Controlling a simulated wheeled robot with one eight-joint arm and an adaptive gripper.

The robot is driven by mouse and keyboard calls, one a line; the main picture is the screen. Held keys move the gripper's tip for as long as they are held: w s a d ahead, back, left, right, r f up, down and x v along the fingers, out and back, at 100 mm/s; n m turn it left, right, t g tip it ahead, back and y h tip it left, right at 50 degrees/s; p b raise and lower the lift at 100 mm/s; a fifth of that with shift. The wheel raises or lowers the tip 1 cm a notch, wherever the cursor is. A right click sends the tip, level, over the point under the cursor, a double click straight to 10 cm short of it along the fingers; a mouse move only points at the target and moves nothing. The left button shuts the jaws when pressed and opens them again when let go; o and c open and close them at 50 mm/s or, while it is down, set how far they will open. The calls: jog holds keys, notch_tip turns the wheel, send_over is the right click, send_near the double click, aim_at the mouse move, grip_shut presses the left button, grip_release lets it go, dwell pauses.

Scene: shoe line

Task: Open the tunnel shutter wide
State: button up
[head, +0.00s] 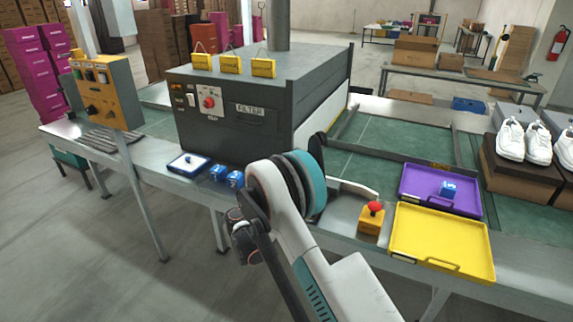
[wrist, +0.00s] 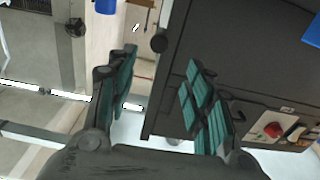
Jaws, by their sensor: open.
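The tunnel is a dark grey box (head: 250,95) on the line in the head view, marked FILTER, with a red stop button on its front. Its right end shows a pale edge (head: 322,118); I cannot make out clearly how far the shutter is open. In the wrist view the tunnel's dark panel (wrist: 225,45) fills the right half, and a round black knob (wrist: 158,43) stands at its left edge. My gripper (wrist: 161,68) is open, with teal pads apart and nothing held between them. The knob appears beyond the gap between the fingers. In the head view my arm hides part of the line.
Blue cubes (head: 217,173) and a white-and-blue tray (head: 188,164) lie before the tunnel. A red-topped button box (head: 370,221), yellow tray (head: 441,244) and purple tray (head: 415,190) stand at right. A yellow control panel (head: 107,92) stands at left. The floor in front is clear.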

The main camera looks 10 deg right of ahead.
jog(key=shift+b+x, duration=2)
jog(key=shift+x, duration=4.85)
jog(key=shift+c, duration=0.4)
